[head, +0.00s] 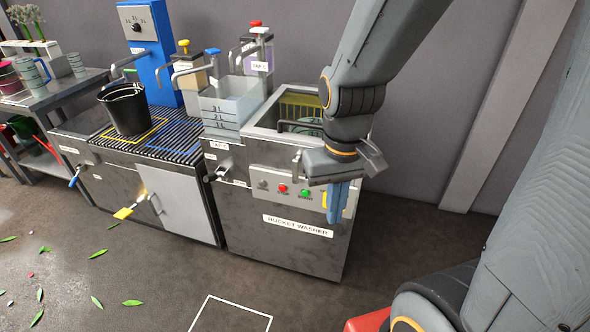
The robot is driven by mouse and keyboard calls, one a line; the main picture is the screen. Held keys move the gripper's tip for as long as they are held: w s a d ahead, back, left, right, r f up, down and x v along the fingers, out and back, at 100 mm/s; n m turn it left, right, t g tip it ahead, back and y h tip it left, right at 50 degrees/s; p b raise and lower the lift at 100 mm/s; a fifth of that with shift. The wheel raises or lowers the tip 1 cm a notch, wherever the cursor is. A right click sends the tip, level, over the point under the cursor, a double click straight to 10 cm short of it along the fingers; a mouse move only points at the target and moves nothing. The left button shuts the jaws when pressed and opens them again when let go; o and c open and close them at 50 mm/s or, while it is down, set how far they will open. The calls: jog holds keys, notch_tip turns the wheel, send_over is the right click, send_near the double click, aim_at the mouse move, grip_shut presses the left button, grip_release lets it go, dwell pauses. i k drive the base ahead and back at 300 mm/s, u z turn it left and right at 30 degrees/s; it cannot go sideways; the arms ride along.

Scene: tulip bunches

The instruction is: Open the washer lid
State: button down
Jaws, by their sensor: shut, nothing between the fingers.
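The bucket washer (290,232) is a grey metal cabinet with a white name label on its front. Its top has a pale rim around a window or opening, through which a yellow rack (300,100) shows. A dark bar handle (296,125) runs along the front of the top. I cannot tell whether a clear lid covers the opening, and my arm hides its right side. My gripper (337,205) has blue fingers pointing down, shut and empty, in front of the washer's right front, overlapping the control panel in view.
The panel has a red button (282,188) and a green button (305,193). Left of the washer are a clear graduated tank (228,105), taps, and a black bucket (125,108) on a slatted counter. Leaves lie on the floor. Open floor lies in front, with a white marked outline (232,312).

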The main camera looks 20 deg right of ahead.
aim_at(251, 128)
jog(key=u, duration=0.05)
jog(key=k, duration=0.45)
jog(key=u, duration=0.7)
jog(key=i, duration=1)
jog(key=z, duration=1.2)
